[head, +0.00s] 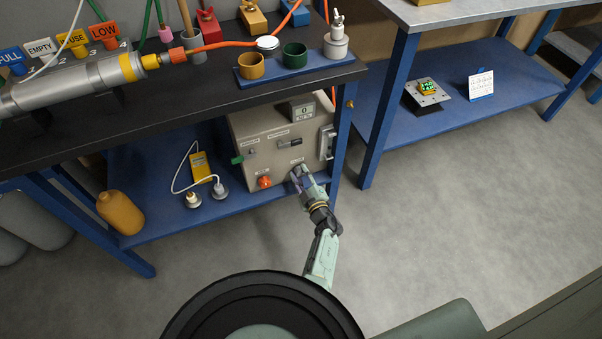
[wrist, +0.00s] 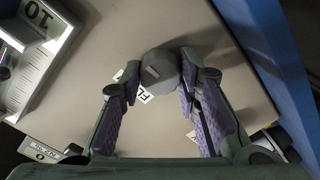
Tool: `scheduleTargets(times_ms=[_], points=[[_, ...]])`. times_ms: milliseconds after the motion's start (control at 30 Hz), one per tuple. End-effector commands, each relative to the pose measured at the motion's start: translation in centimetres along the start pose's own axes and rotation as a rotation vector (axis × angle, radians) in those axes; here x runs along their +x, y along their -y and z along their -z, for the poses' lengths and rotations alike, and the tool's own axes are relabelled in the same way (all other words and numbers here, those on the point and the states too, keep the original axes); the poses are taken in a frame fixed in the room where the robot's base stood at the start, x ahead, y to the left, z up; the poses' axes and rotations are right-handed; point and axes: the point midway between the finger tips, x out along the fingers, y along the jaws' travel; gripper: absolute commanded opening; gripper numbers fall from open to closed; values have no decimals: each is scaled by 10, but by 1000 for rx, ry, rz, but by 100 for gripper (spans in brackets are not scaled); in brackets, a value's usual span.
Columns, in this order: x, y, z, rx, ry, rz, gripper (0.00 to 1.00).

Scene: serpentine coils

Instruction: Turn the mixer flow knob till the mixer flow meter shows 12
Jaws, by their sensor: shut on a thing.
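The mixer flow knob is a round dark grey knob (wrist: 158,72) with a lighter mark on its face. It sits on the beige front of the mixer box (head: 248,128), beside a partly covered label starting "FL". My gripper (head: 298,173) reaches the box's lower right front; it also shows in the wrist view (wrist: 160,80), shut with its fingertips on either side of the knob. In the head view the fingers largely hide the knob. The flow meter (head: 327,142) is a white upright scale at the box's right; the wrist view shows part of it (wrist: 38,62), with a "10". I cannot read its level.
A blue table leg (head: 343,135) stands close to the right of my gripper. Open floor lies in front.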

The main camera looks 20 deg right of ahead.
Motion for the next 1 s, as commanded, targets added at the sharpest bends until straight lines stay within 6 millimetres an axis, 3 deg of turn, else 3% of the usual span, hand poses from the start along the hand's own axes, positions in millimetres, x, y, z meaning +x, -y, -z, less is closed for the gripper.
scheduleTargets(times_ms=[433, 1000], points=[[2, -4, 1, 283, -12, 8, 2], [2, -3, 0, 352, -14, 11, 2]])
